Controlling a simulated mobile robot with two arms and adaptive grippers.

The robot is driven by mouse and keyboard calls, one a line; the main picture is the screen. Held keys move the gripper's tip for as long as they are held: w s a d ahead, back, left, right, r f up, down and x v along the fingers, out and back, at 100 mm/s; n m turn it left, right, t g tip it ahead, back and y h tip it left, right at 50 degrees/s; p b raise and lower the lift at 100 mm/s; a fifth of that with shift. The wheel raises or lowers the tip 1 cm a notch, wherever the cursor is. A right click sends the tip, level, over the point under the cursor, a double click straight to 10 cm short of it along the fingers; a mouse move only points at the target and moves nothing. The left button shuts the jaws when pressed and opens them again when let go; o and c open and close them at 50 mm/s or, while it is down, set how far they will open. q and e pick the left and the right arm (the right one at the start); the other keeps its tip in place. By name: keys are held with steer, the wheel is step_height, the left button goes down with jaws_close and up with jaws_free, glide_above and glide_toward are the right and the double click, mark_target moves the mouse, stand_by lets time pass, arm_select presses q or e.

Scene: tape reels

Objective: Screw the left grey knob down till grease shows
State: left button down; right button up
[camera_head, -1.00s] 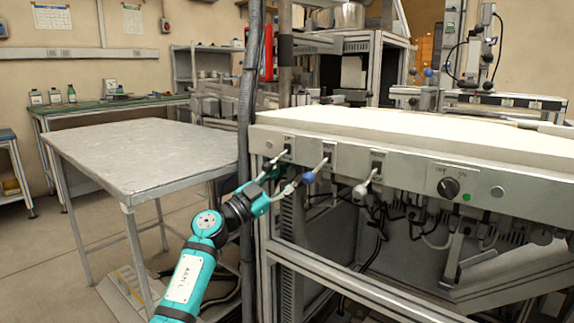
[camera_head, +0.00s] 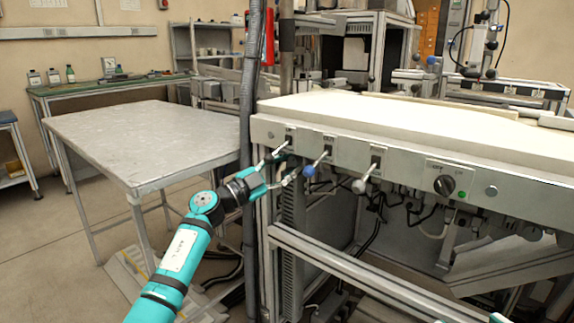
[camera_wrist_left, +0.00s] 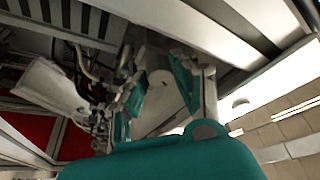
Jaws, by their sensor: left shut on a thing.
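The left grey knob (camera_wrist_left: 160,79) shows as a pale round end between the teal fingers in the left wrist view. In the head view it sits at the end of the leftmost lever (camera_head: 280,149) on the machine's front rail and is mostly hidden by the fingers. My left gripper (camera_head: 275,174) is shut on it, reaching up from the lower left; its fingers also show in the left wrist view (camera_wrist_left: 155,96). Any grease around the knob is too small or hidden to make out.
A lever with a blue ball (camera_head: 309,170) stands just right of my left gripper. Further right are a lever with a pale grey ball (camera_head: 359,186) and a black rotary switch (camera_head: 445,185). A thick dark conduit (camera_head: 247,110) rises close on the left, beside a metal table (camera_head: 150,140).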

arm_select(q)
steer(key=c, duration=1)
jaws_free()
steer(key=shift+a, duration=0.1)
steer(key=v, duration=1.2)
steer(key=shift+f, duration=0.1)
steer(key=shift+s, duration=0.1)
